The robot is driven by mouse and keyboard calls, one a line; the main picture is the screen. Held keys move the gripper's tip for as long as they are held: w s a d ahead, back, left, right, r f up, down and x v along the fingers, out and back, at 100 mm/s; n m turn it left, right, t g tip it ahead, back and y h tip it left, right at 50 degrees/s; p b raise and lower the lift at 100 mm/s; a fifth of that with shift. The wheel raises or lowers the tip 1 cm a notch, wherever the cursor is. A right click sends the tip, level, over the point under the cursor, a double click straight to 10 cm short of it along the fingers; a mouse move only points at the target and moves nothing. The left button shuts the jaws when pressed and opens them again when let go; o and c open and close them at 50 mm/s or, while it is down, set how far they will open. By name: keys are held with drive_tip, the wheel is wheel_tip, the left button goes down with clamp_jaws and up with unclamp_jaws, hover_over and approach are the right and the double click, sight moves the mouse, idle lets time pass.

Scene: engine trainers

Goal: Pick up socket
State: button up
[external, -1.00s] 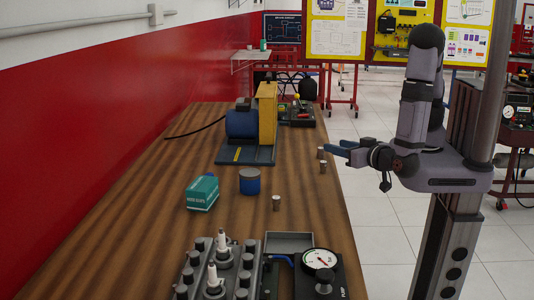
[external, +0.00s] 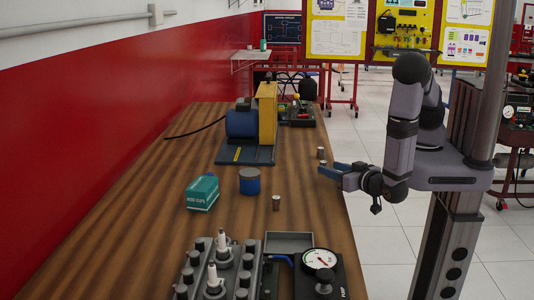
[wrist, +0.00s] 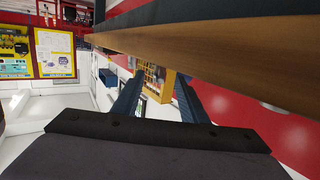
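Two small grey-brown sockets show on the wooden bench in the external view. One socket (external: 276,203) stands near the middle front, and another socket (external: 320,153) stands near the right edge, just beyond my gripper. A third one, seen there earlier, is now hidden, apparently by my gripper. My gripper (external: 328,169) is at the bench's right edge, its blue fingers pointing left. In the wrist view my gripper's fingers (wrist: 158,98) are apart, with no socket visible between them. Whether it touches the hidden socket cannot be told.
The wooden bench (external: 150,215) carries a teal box (external: 202,192), a blue can (external: 249,181), a blue-and-yellow machine (external: 266,115), an engine block (external: 215,275) and a gauge (external: 319,259). The bench edge also crosses the wrist view (wrist: 200,55).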

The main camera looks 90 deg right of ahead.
drive_tip(key=shift+w+d+p, duration=0.25)
drive_tip(key=shift+d+p, duration=0.05)
drive_tip(key=shift+d, duration=0.2)
drive_tip(key=shift+p+x, duration=0.5)
drive_tip(key=shift+x, duration=1.55)
drive_tip(key=shift+f, duration=0.1)
drive_tip(key=shift+a, duration=0.1)
clamp_jaws()
